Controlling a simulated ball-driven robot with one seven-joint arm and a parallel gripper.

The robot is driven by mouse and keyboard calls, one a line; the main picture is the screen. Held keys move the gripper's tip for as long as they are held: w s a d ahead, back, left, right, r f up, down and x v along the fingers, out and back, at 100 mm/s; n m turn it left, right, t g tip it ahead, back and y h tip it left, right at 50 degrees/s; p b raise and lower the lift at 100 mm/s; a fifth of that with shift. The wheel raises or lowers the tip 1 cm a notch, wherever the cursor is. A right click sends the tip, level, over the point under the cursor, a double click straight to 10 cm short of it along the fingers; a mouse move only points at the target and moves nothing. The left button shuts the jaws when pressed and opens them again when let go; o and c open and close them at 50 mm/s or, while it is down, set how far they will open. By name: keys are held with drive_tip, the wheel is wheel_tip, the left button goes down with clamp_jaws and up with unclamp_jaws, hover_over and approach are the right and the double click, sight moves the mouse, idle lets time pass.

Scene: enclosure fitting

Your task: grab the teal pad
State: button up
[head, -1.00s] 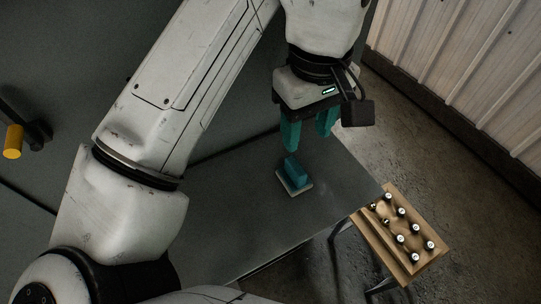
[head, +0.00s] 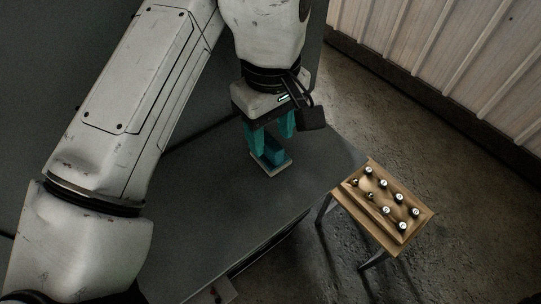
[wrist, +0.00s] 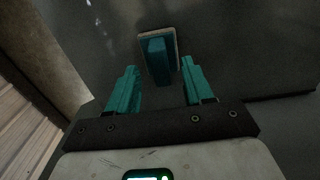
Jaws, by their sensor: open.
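The teal pad (head: 273,154) is a small block on a pale, thin base (head: 284,167) that lies on the dark grey table. In the wrist view the teal pad (wrist: 157,62) lies ahead of the fingertips, between their lines. My gripper (head: 273,143) has two teal fingers pointing down, open, just above and around the pad's top in the head view. In the wrist view my gripper (wrist: 161,72) shows nothing between its fingers near the palm. Whether a finger touches the pad I cannot tell; one finger partly hides it in the head view.
The dark table top (head: 225,205) is clear around the pad. A wooden stand (head: 400,235) with several silver-topped pegs stands off the table's right edge. A ribbed pale wall (head: 440,60) rises at the back right above bare concrete floor.

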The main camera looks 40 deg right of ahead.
sight(271, 141)
drive_tip(key=shift+f+b, duration=1.3)
drive_tip(key=shift+f, duration=0.3)
drive_tip(key=shift+c, duration=0.3)
clamp_jaws()
